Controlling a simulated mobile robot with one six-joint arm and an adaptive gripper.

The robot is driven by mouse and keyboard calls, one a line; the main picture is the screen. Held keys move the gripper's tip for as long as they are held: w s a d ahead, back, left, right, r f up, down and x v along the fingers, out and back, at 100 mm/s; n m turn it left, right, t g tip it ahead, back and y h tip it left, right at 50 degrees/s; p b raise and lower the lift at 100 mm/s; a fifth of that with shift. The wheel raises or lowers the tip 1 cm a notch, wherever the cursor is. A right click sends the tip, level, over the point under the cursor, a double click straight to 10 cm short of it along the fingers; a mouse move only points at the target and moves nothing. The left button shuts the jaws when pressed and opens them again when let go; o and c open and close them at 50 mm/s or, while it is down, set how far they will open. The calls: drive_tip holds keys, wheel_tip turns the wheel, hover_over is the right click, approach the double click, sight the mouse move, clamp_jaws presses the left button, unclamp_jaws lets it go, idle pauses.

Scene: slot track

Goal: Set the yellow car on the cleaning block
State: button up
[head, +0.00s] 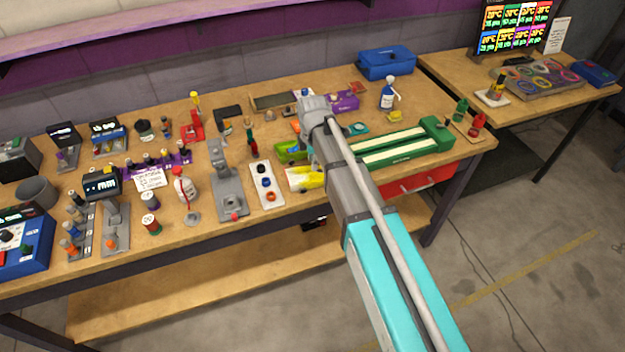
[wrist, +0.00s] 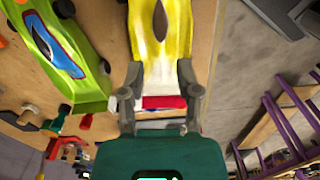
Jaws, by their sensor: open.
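The yellow car (head: 303,179), yellow with white parts, lies near the table's front edge, partly hidden behind my arm in the head view. In the wrist view the yellow car (wrist: 161,35) points away from my gripper (wrist: 159,82). The open fingers stand on either side of its white near end, and I cannot tell whether they touch it. In the head view my gripper is mostly hidden by my arm. A long green block (head: 432,140) with two pale strips lies right of my arm; it looks like the cleaning block, but its label is too small to read.
A green car (head: 290,152) lies close behind the yellow car, and left of it in the wrist view (wrist: 88,75). A white tray (head: 266,185) with rings is to the left. A blue spray bottle (head: 387,98) stands behind the green block. The table's front edge is close.

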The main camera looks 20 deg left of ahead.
sight(314, 174)
drive_tip(key=shift+s+a+f+b, duration=0.1)
drive_tip(key=shift+f+b, duration=1.7)
drive_tip(key=shift+f, duration=0.25)
clamp_jaws()
